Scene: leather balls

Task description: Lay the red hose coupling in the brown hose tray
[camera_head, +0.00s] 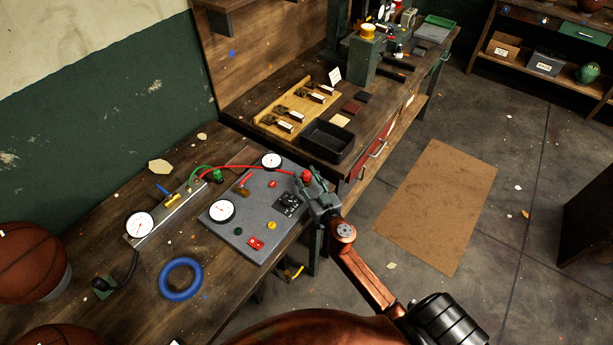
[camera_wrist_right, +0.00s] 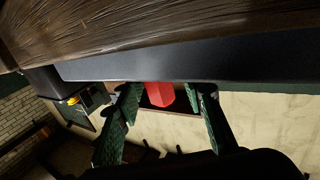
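The red hose coupling (camera_head: 306,176) is at the right end of a red hose (camera_head: 250,169), by the far right corner of the grey gauge panel (camera_head: 258,225). My right gripper (camera_head: 313,183) is around it. In the right wrist view the coupling (camera_wrist_right: 160,95) shows between the two green fingers, with a gap beside it, so the fingers look open. The panel's edge (camera_wrist_right: 190,62) hides the coupling's far end. A flat brown piece (camera_head: 243,157) behind the panel may be the brown hose tray; the hose and panel partly cover its surroundings. My left gripper is not in view.
Gauges and knobs stand on the panel. A metal manifold with a gauge (camera_head: 139,225), a blue ring (camera_head: 181,279) and basketballs (camera_head: 30,262) are on the left of the bench. A black bin (camera_head: 328,142) stands beyond the gripper. A brown mat (camera_head: 440,205) lies on the floor.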

